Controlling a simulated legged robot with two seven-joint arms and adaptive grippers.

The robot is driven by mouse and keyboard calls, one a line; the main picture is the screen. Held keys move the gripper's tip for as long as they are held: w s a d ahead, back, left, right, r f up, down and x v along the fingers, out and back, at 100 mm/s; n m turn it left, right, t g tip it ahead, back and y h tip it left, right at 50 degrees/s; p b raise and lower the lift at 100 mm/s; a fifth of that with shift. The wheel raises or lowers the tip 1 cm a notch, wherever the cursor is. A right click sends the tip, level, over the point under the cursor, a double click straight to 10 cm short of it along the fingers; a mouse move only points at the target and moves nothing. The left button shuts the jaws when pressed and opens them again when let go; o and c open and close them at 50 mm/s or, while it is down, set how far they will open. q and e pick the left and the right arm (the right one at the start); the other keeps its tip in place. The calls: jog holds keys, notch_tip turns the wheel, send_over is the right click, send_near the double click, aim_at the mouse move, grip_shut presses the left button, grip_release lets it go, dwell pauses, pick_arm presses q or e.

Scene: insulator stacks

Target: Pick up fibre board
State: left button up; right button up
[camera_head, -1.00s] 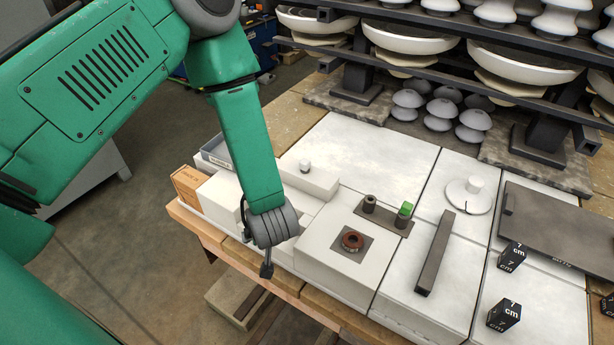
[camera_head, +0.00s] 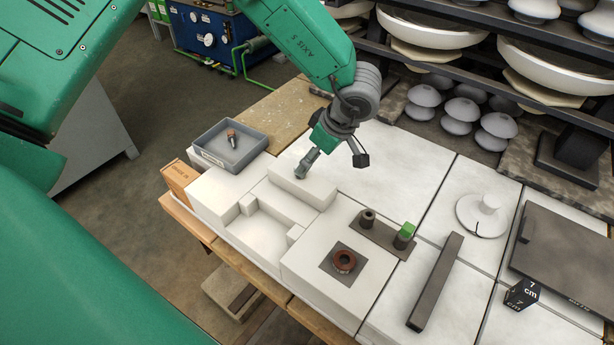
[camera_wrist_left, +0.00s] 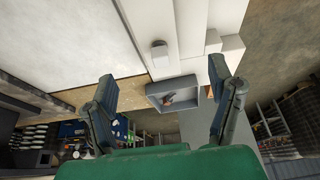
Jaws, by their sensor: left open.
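No piece is plainly marked as fibre board. A dark flat plate (camera_head: 565,255) lies at the right edge of the white blocks, and a dark grey bar (camera_head: 436,282) lies left of it; I cannot tell whether either is the fibre board. My left gripper (camera_head: 333,162) is open above the back of the stepped white block (camera_head: 300,190), well left of both. In the left wrist view its two fingers (camera_wrist_left: 164,100) stand wide apart with nothing held. A small knob (camera_wrist_left: 160,54) on the white block shows beyond them. My right gripper is not in view.
A grey tray (camera_head: 192,158) holds a small part (camera_head: 232,138). Shelves of insulators (camera_head: 480,120) rise behind.

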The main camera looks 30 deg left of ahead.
aim_at(305, 177)
pick_arm(q)
jog(key=x, duration=0.8)
jog(key=shift+a+f, duration=0.1)
jog(key=shift+f, duration=0.1)
jog(key=x, duration=0.4)
jog(key=shift+w+f, duration=0.2)
jog(key=shift+w, duration=0.05)
jog(key=c, duration=1.4)
